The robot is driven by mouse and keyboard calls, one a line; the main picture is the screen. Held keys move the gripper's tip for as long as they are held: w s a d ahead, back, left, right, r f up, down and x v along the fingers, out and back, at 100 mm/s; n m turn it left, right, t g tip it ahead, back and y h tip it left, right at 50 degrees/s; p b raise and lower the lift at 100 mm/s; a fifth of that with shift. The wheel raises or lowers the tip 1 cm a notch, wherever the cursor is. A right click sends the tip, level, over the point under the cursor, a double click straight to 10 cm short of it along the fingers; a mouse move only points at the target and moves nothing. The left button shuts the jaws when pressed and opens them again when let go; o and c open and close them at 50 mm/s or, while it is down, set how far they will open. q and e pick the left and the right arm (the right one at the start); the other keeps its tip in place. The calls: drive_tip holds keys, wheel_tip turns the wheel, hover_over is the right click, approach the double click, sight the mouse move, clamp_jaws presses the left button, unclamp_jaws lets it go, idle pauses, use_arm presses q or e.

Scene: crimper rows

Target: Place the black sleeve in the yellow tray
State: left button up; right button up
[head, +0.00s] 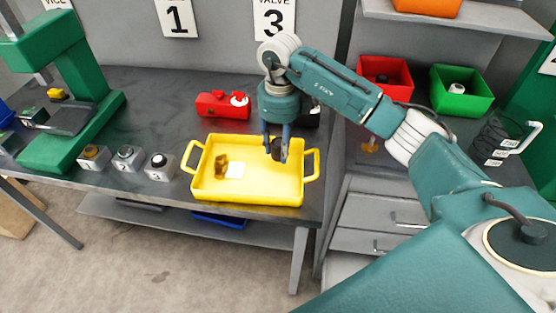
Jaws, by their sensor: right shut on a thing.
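The yellow tray (248,196) stands on the grey workbench near its front edge, with a handle at each side. A brass-coloured piece and a white label lie inside its left half. My right gripper (277,150) points down over the right half of the tray, shut on a small dark piece, the black sleeve (276,147). The sleeve is partly hidden between the fingers, and I cannot tell whether it touches the tray floor. My left gripper is not in the head view.
A red block device (222,105) sits behind the tray. Three small square holders (127,158) stand left of it, beside a green press (75,120). Red (385,78) and green (461,92) bins sit at the right. A wire basket (497,143) is at the far right.

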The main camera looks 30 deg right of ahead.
sight(279, 173)
drive_tip(key=shift+f, duration=0.8)
drive_tip(key=shift+s+a+f+p, duration=0.1)
drive_tip(key=shift+s+f+p, duration=0.15)
drive_tip(key=shift+f, duration=0.3)
wheel_tip(279, 173, down, 4)
drive_tip(key=shift+r+p, duration=0.25)
drive_tip(key=shift+p, duration=0.35)
drive_tip(key=shift+w+f, duration=0.15)
drive_tip(key=shift+f, duration=0.35)
drive_tip(key=o, duration=1.1)
drive_tip(key=shift+f, duration=0.1)
drive_tip(key=shift+o, duration=0.2)
